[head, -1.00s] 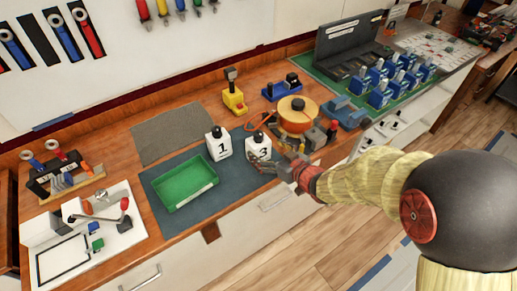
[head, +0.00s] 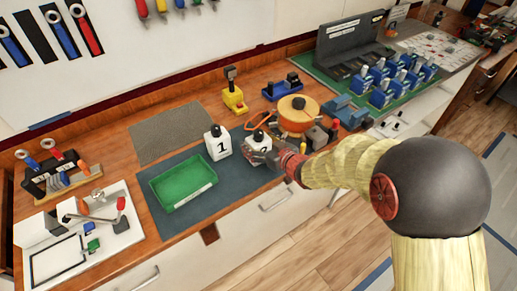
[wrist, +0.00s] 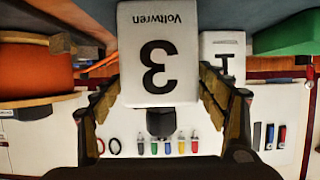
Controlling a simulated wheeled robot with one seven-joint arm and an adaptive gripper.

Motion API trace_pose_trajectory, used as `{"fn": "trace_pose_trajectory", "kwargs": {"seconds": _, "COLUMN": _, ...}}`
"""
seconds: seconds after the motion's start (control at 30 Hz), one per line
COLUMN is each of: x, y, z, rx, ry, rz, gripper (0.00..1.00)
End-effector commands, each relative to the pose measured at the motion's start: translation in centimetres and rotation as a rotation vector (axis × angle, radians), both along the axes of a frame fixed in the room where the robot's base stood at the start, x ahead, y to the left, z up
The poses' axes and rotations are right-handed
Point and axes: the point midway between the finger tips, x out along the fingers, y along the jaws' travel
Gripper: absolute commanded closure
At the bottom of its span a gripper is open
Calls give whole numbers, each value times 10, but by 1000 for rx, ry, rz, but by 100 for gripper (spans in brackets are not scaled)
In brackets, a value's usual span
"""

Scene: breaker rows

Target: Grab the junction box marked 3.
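The junction box marked 3 (head: 258,143) is white with a black cap and stands at the right end of the dark mat, partly hidden behind my gripper (head: 268,157). In the wrist view the box marked 3 (wrist: 157,55) appears upside down, with "Voltwren" above the number. My gripper (wrist: 158,75) is open, with one finger on each side of the box. Narrow gaps seem to show between fingers and box; contact is not clear. A similar white box marked 1 (head: 218,143) stands to its left and also shows in the wrist view (wrist: 225,48).
A green tray (head: 183,184) lies on the mat (head: 235,182) to the left. An orange spool (head: 298,113) and small parts stand close on the right. A yellow device (head: 233,100) stands behind. Several blue units (head: 380,92) stand on a green board further right.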

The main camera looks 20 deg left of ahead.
Motion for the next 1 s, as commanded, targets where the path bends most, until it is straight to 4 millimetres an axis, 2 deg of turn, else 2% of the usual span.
{"fn": "trace_pose_trajectory", "kwargs": {"seconds": 0.9, "x": 0, "y": 0, "z": 0, "rx": 0, "ry": 0, "rz": 0, "gripper": 81}}
{"fn": "trace_pose_trajectory", "kwargs": {"seconds": 1.0, "x": 0, "y": 0, "z": 1, "rx": 2, "ry": -3, "rz": 0, "gripper": 83}}
